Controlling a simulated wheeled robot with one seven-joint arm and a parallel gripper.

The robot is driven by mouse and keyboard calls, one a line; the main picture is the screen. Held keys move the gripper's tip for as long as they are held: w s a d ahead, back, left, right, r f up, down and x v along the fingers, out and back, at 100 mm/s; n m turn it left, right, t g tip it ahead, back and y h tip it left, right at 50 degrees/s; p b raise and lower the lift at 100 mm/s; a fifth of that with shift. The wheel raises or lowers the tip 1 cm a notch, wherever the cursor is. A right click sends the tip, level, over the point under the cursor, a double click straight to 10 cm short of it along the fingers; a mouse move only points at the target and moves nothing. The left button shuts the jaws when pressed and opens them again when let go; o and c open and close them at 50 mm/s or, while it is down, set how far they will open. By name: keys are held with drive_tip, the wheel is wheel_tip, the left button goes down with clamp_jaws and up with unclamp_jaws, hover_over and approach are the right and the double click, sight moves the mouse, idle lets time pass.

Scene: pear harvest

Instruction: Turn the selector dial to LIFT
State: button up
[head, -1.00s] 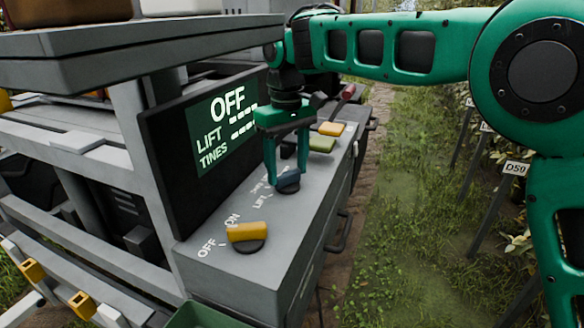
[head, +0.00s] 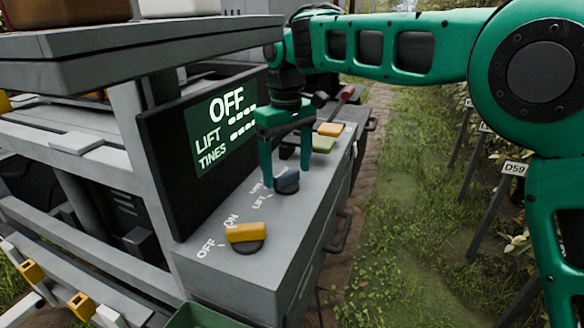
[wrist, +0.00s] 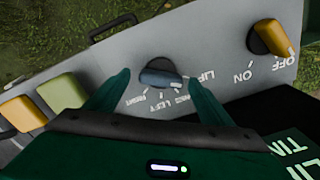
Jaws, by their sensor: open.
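The selector dial (head: 287,181) is a dark round knob with a blue grip bar, on the sloping top of the grey console. In the wrist view the dial (wrist: 160,74) has printed labels around it, among them RIGHT, LEFT and LIFT. Its grip bar lies roughly across the picture; I cannot tell surely which label it points to. My gripper (head: 286,176) is open, with one finger on each side of the dial. In the wrist view my gripper (wrist: 158,79) shows a gap between each fingertip and the dial. The display (head: 225,120) reads OFF, with LIFT and TINES lines below.
A yellow OFF/ON knob (head: 246,233) sits nearer on the console (head: 225,262). Green (head: 324,145) and orange (head: 331,129) buttons and a red-handled lever (head: 346,93) lie beyond the dial. The display panel stands close on the left. Grass is open on the right.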

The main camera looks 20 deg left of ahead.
sight(288, 172)
drive_tip(key=shift+r, duration=0.1)
wheel_tip(288, 172, up, 10)
drive_tip(key=shift+r, duration=0.25)
drive_tip(key=shift+w, duration=0.15)
idle(0.4)
